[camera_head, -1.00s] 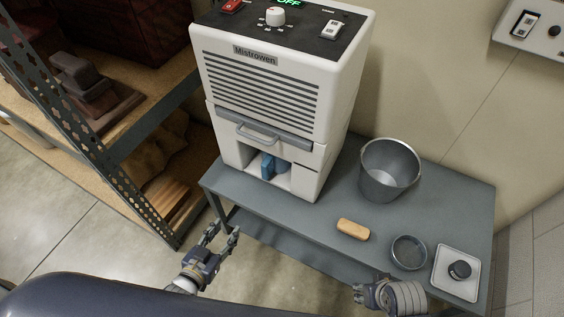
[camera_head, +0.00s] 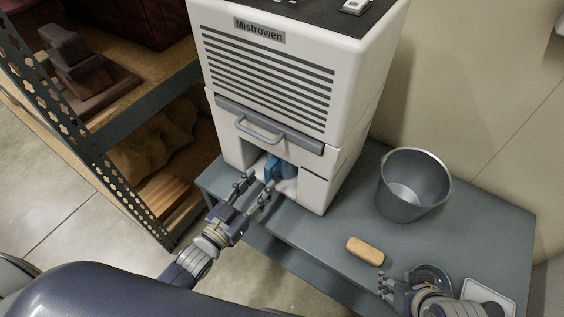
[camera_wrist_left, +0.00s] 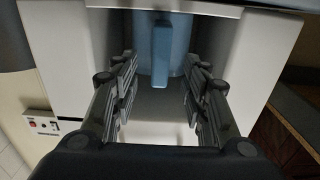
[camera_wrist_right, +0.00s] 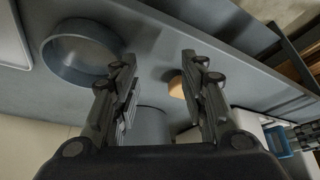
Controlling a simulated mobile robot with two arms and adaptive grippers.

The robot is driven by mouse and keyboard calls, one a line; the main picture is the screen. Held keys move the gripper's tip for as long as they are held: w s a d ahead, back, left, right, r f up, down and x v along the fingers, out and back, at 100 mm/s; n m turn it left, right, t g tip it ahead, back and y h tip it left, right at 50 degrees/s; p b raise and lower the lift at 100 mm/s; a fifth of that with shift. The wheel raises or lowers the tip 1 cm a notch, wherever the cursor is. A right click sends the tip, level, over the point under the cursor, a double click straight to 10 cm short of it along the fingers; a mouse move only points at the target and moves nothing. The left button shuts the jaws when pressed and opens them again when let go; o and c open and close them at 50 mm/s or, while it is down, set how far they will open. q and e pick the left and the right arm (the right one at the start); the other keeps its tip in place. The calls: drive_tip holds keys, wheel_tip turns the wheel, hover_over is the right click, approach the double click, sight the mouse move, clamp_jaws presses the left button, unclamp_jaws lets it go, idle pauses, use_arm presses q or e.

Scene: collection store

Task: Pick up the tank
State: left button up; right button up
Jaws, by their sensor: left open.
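The tank is a blue container with an upright handle (camera_wrist_left: 161,52), sitting in the lower bay of the white Mistrowen machine (camera_head: 262,75). In the head view its blue part (camera_head: 282,170) shows inside the bay, partly hidden by the bay walls. My left gripper (camera_head: 256,190) is open at the mouth of the bay. In the left wrist view its fingers (camera_wrist_left: 160,95) are spread on both sides of the handle, which stands ahead between them, apart from both. My right gripper (camera_head: 388,287) is over the front of the table; in the right wrist view its fingers (camera_wrist_right: 160,75) are apart and empty.
A grey metal bucket (camera_head: 412,187), a wooden block (camera_head: 365,251), a round dish (camera_head: 436,275) and a white square plate (camera_head: 487,293) are on the grey table (camera_head: 325,238). A metal shelf rack (camera_head: 125,190) stands close on the left.

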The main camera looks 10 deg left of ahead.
sight(267, 176)
use_arm(q)
drive_tip(key=b+x, duration=0.1)
drive_tip(key=x, duration=0.4)
use_arm(e)
drive_tip(key=w+r+t, duration=0.1)
drive_tip(key=w, duration=0.1)
drive_tip(key=w+a+r+t, duration=0.1)
drive_tip(key=w, duration=0.1)
drive_tip(key=w+a+r+t+y, duration=0.1)
drive_tip(key=w, duration=0.1)
drive_tip(key=shift+w+a+r+t, duration=0.15)
drive_tip(key=shift+w+t, duration=0.2)
drive_tip(key=shift+t, duration=0.05)
use_arm(q)
drive_tip(key=shift+w, duration=0.2)
use_arm(e)
drive_tip(key=shift+w+a+r, duration=0.1)
drive_tip(key=shift+w+r, duration=0.15)
drive_tip(key=shift+w, duration=0.05)
use_arm(q)
clamp_jaws()
